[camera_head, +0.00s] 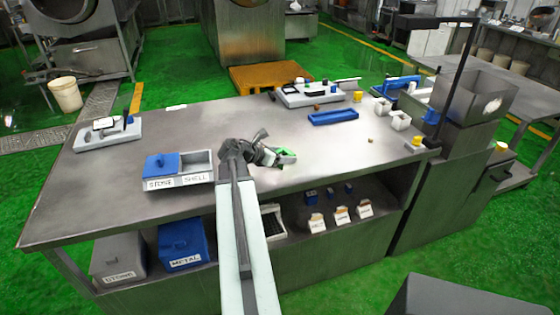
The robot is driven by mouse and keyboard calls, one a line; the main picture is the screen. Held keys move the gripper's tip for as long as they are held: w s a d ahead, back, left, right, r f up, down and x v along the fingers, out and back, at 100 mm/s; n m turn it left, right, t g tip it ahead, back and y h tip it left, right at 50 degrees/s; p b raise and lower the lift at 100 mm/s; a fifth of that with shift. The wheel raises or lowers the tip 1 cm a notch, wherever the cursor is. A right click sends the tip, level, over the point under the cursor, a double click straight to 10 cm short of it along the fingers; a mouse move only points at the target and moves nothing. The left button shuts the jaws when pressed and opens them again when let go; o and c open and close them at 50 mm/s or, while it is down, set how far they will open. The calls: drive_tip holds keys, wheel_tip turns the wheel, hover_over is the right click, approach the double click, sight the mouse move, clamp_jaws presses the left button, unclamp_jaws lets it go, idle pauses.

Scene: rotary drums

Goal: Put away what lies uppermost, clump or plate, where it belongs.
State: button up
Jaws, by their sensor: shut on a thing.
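My gripper (278,156) is over the middle of the steel table, pointing right. It is shut on a small green thing (287,154); whether this is a clump or a plate I cannot tell. Left of my gripper is a two-part bin (180,181) labelled STONE and SHELL. A blue lid (162,164) covers its STONE side, and the SHELL side (197,161) is open. A blue tray (333,117) lies farther back, with a small brown lump (318,107) behind it. Another small brown lump (370,140) lies on the table at the right.
Below the table stand a grey box (120,258) labelled STONE and a blue box (183,246) labelled METAL. White labelled containers (341,216) are on the shelf. A scale-like device (107,132) is at the left. White cups (400,121) and a black post (459,80) are at the right.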

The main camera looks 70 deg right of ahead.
drive_tip(key=shift+w+r, duration=0.1)
drive_tip(key=shift+w, duration=0.2)
drive_tip(key=o, duration=1.5)
drive_tip(key=shift+c, duration=0.2)
drive_tip(key=shift+r+p, duration=0.2)
drive_tip(key=shift+p, duration=0.1)
drive_tip(key=p+v, duration=0.5)
drive_tip(key=v, duration=0.6)
drive_tip(key=shift+s, duration=0.15)
drive_tip(key=shift+w+a+r, duration=0.1)
drive_tip(key=shift+w+a, duration=0.15)
drive_tip(key=shift+a, duration=0.2)
